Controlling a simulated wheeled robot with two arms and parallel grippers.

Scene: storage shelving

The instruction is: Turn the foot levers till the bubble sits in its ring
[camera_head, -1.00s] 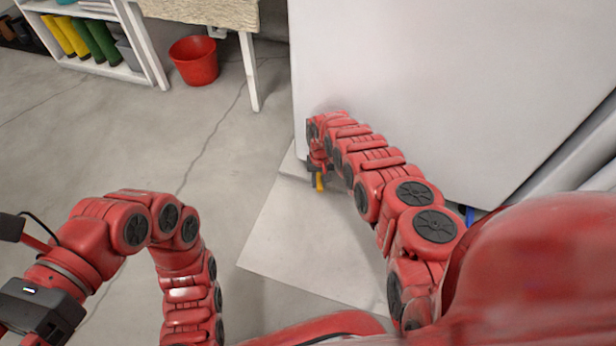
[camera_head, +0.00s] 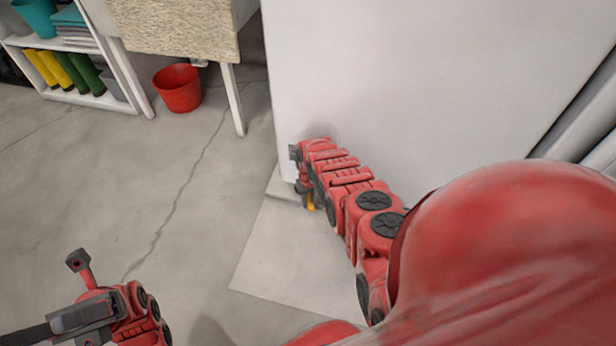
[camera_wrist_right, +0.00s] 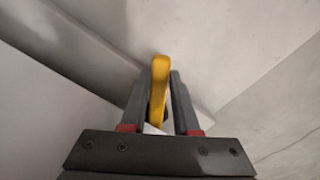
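A yellow foot lever (camera_wrist_right: 160,85) stands between the two fingers of my right gripper (camera_wrist_right: 158,100) in the right wrist view. The fingers are close on either side of it; whether they press on it is unclear. In the head view the lever (camera_head: 311,203) shows as a small yellow piece under my right gripper (camera_head: 305,198), low at the left corner of a large white cabinet (camera_head: 420,80). My left gripper (camera_head: 82,290) is at the lower left, with its fingers apart and nothing seen between them. The bubble and its ring are not in view.
A pale flat plate (camera_head: 290,260) lies on the floor by the cabinet. A white shelf (camera_head: 115,60) with boots is at the upper left. The grey floor at left is clear.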

